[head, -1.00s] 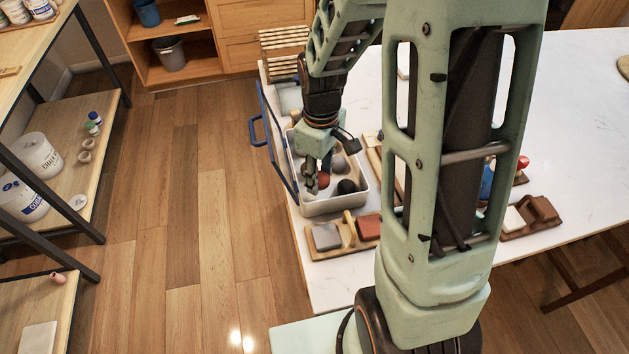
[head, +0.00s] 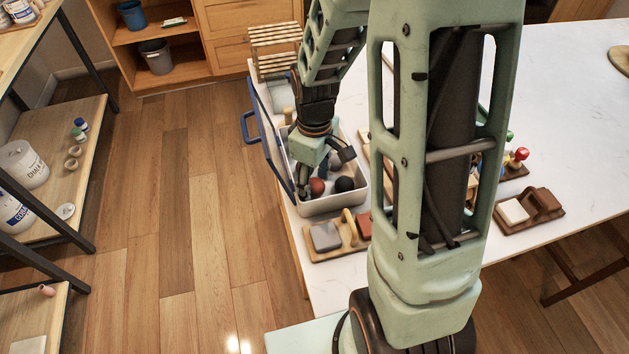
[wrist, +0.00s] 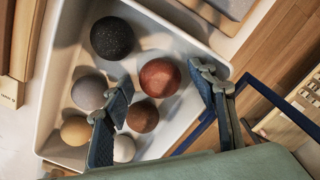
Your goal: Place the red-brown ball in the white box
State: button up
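The red-brown ball (wrist: 160,77) lies inside the white box (wrist: 52,112), near the black ball (wrist: 112,38) and a smaller brown ball (wrist: 142,116). In the head view the red-brown ball (head: 317,186) shows beside the black ball (head: 344,184), within the wall of the white box (head: 335,205). My gripper (wrist: 166,80) is open over the box, its fingers spread on either side of the red-brown ball, with gaps visible. In the head view my gripper (head: 305,180) reaches down into the box and hides part of its inside.
Grey (wrist: 89,92), tan (wrist: 75,130) and cream (wrist: 123,148) balls share the box. A blue-framed lid or handle (head: 248,127) stands along its left side. A wooden tray with a grey block (head: 325,236) sits just in front. The white table is clear at the far right.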

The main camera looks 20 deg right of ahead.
aim_at(315, 184)
jog(key=shift+w+r, duration=0.1)
jog(key=shift+r, duration=0.6)
notch_tip(315, 184, up, 11)
dwell(0.3)
